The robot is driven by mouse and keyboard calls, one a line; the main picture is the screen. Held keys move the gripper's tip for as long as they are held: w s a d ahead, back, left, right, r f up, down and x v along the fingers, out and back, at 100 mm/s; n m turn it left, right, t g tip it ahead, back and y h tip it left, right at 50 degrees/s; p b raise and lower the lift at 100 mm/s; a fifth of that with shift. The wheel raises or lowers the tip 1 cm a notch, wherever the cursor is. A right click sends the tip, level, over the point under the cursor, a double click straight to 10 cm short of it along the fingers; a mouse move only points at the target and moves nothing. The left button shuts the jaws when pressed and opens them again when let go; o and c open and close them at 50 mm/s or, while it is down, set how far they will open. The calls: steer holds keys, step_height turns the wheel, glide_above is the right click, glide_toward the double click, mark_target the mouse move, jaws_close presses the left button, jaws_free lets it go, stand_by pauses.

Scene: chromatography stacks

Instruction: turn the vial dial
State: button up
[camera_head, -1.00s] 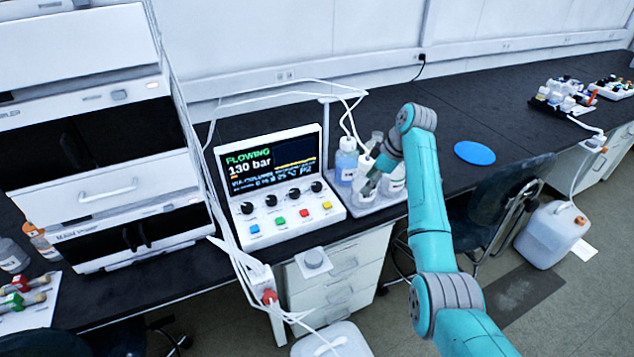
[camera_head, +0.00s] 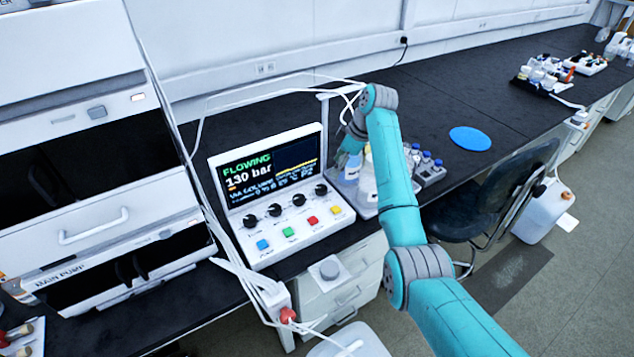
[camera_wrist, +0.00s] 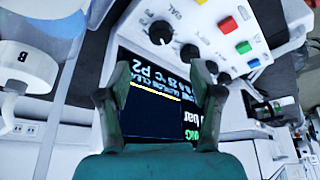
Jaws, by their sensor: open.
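The control console (camera_head: 290,240) stands on the dark bench with a lit screen (camera_head: 271,170) reading FLOWING and 130 bar. Below the screen is a row of black dials. The vial dial (camera_head: 321,190) is the rightmost; in the wrist view it (camera_wrist: 160,32) sits under a partly visible VIAL label, beyond the fingertips. My gripper (camera_wrist: 162,70) is open and empty, its two fingers framing the screen, apart from the dial. In the head view my gripper (camera_head: 348,148) is beside the screen's right edge, partly hidden by my arm.
Blue, green, red and yellow buttons (camera_head: 335,210) line the console front. Bottles (camera_head: 367,180) and a blue-capped vial rack (camera_head: 430,170) stand close to my arm. Tubes (camera_head: 290,95) loop above the screen.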

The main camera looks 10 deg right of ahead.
mark_target(322, 188)
steer(key=x, duration=1)
steer(key=shift+a+f, duration=0.15)
steer(key=shift+f, duration=0.05)
steer(key=shift+c, duration=0.2)
steer(key=c, duration=1.1)
